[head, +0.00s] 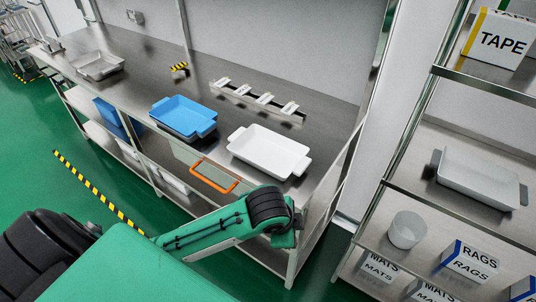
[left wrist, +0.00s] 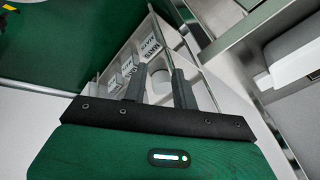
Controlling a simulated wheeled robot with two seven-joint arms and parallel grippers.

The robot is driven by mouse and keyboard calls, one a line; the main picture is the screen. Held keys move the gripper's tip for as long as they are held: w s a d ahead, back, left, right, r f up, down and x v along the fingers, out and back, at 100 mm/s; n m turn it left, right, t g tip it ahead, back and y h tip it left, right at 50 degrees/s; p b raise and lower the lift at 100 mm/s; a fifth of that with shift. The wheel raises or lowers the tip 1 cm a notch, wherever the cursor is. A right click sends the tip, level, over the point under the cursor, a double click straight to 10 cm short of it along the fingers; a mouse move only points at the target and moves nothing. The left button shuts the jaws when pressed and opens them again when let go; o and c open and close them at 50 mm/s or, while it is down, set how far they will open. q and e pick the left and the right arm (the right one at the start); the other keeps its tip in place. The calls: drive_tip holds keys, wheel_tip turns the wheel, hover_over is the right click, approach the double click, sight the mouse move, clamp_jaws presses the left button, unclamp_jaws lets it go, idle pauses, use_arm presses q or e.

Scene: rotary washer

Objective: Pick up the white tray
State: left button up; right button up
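A white tray (head: 270,152) with a handle tab at each end sits on the steel table (head: 335,125), near its front right part. My left arm crosses the lower head view, and its black joint lies just below the tray in the picture. I cannot make out its fingertips there. In the left wrist view my left gripper (left wrist: 158,88) has its two dark fingers apart with nothing between them. A second pale tray (head: 478,178) with grey ends stands on the shelf at the right. My right gripper is in neither view.
A blue tray (head: 184,117) sits left of the white one, and a metal tray (head: 98,66) farther left. A slotted metal rack (head: 258,100) lies behind. The right shelf unit holds a white cup (head: 406,230) and several boxes. Green floor (head: 25,175) is clear at left.

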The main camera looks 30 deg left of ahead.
use_arm(q)
drive_tip(key=w+a+r+m+y, duration=0.3)
drive_tip(key=w+a+r+m, duration=0.1)
drive_tip(key=w+a, duration=0.25)
drive_tip(key=m+g+y, duration=0.1)
drive_tip(key=m+y, duration=0.1)
drive_tip(key=y, duration=0.1)
approach(251, 161)
drive_tip(key=p+x, duration=0.1)
drive_tip(key=x, duration=0.3)
drive_tip(key=shift+w+f, duration=0.15)
drive_tip(key=shift+f, duration=0.2)
drive_tip(key=shift+p+x, duration=0.85)
drive_tip(key=shift+x, duration=1.8)
drive_tip(key=shift+a+r, duration=0.1)
clamp_jaws()
